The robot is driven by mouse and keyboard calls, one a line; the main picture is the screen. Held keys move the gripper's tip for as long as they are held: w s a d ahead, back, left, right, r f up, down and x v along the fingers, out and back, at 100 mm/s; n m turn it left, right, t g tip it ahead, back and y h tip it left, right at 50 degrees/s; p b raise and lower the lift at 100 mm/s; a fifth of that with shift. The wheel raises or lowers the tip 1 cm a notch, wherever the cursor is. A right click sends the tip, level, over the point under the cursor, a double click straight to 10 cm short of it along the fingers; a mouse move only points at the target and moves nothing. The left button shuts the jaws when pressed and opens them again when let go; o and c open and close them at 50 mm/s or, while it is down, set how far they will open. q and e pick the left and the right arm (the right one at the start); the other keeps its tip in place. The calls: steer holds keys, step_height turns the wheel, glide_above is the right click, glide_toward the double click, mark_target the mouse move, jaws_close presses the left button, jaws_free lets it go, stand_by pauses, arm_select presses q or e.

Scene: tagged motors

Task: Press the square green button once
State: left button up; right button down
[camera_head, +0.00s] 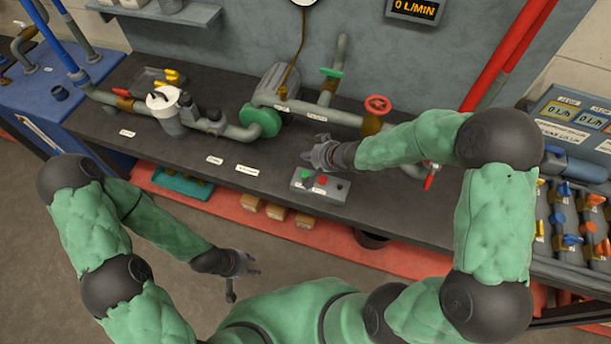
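A grey control box (332,194) sits on the dark bench near its front edge. A small green button (306,174) is at its left end, with a red button (322,180) beside it. The green button's exact shape is too small to tell. My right gripper (319,155) hangs just behind and above the box, close to the green button; I cannot tell whether it touches anything or whether its fingers are apart. My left gripper (244,284) is low in front of the bench, its fingers spread and empty.
A pipe run with a green flange (262,121) and a red valve wheel (378,104) stands behind the box. A white-capped filter (167,105) is further left. A panel with several coloured valves (572,220) is at the right. The bench left of the box is mostly clear.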

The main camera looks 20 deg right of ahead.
steer(key=b, duration=0.5)
glide_above(303, 171)
steer(key=s+d, duration=0.1)
steer(key=s, duration=0.1)
step_height(303, 171, down, 6)
steer(key=shift+f+b, duration=0.6)
steer(key=shift+f, duration=0.1)
stand_by(0.3)
steer(key=shift+f, duration=0.35)
steer(key=shift+f+b, duration=0.4)
steer(key=shift+b, duration=0.05)
stand_by(0.7)
steer(key=shift+r, duration=0.15)
stand_by(0.3)
steer(key=shift+r+p, duration=0.7)
steer(key=shift+p, duration=0.3)
steer(key=shift+r, duration=0.1)
